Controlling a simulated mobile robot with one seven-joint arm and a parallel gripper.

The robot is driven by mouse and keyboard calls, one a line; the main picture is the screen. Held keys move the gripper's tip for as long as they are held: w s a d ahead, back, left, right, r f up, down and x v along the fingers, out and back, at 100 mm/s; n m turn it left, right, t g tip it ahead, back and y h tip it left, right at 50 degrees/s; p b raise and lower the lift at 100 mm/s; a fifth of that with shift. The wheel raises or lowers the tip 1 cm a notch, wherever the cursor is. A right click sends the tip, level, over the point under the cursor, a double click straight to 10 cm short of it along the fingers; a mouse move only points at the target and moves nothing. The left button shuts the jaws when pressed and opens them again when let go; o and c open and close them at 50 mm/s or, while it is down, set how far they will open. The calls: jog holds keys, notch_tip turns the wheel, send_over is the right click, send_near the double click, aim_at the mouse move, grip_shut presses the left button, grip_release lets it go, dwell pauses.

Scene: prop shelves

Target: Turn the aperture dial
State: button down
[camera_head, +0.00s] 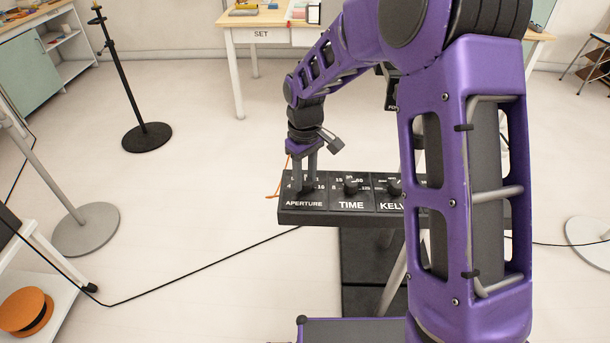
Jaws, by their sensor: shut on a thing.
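A black control panel (318,217) stands in front of me, with white labels APERTURE, TIME and part of KELVIN. My gripper (305,188) points down onto the panel's left section, above the APERTURE label. Its fingers are shut on the aperture dial (304,190), which is mostly hidden between them. White numbers show around it. The time dial (351,187), a dark knob, sits to the right, apart from the gripper. A further knob (394,188) above KELVIN is partly covered by my purple arm.
A black stand with a round base (147,137) is at the back left. A table labelled SET (262,36) stands behind. An orange reel (25,311) lies on a white shelf at the lower left. A black cable (190,270) crosses the floor.

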aim_at(305, 181)
jog(key=shift+c, duration=2.4)
grip_release()
notch_tip(305, 181, up, 18)
jog(key=p, duration=0.2)
jog(key=shift+f, duration=0.25)
